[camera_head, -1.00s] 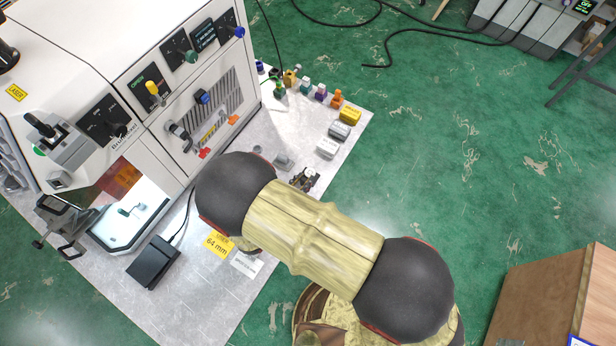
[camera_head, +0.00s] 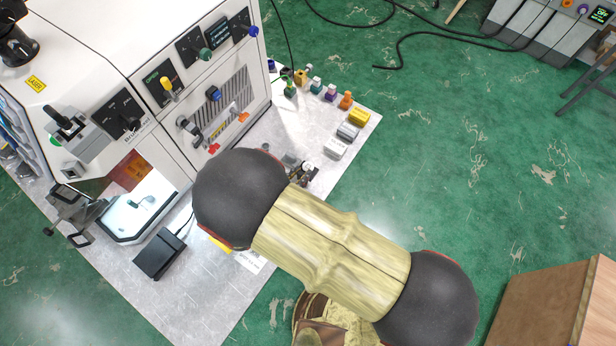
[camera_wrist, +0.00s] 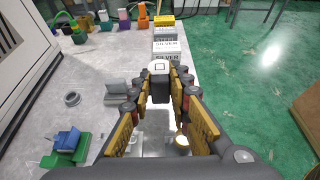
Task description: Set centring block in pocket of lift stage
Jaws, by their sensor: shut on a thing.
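Bright surface shows below, between the fingers. In the head view my gripper (camera_head: 303,173) is small and partly hidden behind my arm. The open bay of the white machine, at left, holds a white plate (camera_head: 122,222) with a small teal piece (camera_head: 134,204) on it. This may be the lift stage; its pocket cannot be made out.
Labelled silver blocks (camera_wrist: 166,51) and a yellow block (camera_head: 359,117) line the bench edge. A black pedal (camera_head: 159,254) lies before the machine.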

